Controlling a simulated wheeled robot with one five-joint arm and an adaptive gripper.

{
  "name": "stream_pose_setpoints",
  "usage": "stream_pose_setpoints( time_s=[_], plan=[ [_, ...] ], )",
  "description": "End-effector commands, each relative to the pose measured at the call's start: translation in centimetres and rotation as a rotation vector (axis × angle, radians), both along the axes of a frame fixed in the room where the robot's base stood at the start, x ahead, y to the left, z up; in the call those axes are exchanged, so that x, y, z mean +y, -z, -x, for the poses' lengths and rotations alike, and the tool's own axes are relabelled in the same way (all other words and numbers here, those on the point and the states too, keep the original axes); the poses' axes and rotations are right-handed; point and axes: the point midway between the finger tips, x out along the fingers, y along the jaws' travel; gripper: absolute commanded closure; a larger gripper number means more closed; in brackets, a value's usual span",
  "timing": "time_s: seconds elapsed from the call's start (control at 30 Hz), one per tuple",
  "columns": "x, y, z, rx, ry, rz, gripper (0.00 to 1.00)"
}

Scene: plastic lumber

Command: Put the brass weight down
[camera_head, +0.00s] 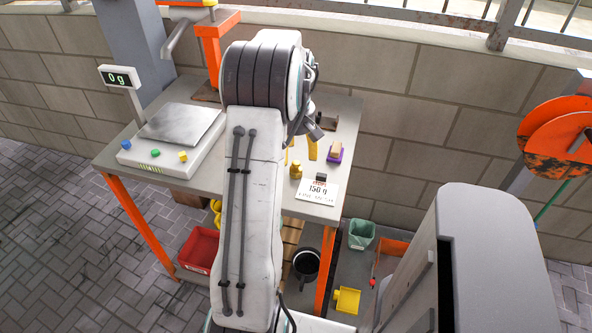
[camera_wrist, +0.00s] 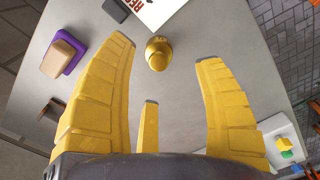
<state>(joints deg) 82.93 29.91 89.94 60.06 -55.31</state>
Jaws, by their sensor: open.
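The brass weight (camera_head: 296,171) is a small knobbed yellow-gold piece. It stands on the grey table (camera_head: 349,113), just behind the white card (camera_head: 318,192) marked 150 g. My gripper (camera_wrist: 166,55) has yellow segmented fingers spread wide open with nothing between them. In the wrist view the brass weight (camera_wrist: 158,53) shows in the gap between the two long fingertips, apart from them. In the head view my arm hides most of the gripper; some yellow finger (camera_head: 313,148) shows at its right.
A scale (camera_head: 180,133) with a bare metal plate stands at the table's left, its display (camera_head: 118,77) reading 0 g. A purple holder with a tan block (camera_head: 335,150) lies right of the gripper. A red bin (camera_head: 199,249) and green bin (camera_head: 362,234) are below.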

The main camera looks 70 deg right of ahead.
Motion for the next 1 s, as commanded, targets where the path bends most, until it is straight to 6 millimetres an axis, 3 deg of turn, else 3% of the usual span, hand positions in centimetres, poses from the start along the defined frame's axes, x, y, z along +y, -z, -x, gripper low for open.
stream_pose_setpoints(
  time_s=[0.6,0.97,1.0],
  plan=[
    [-0.1,5.9,0.1,0.0,0.0,-0.001,0.37],
    [-0.2,6.3,0.1,0.0,0.0,0.0,0.35],
    [-0.2,6.3,0.1,0.0,0.0,0.0,0.38]
  ],
)
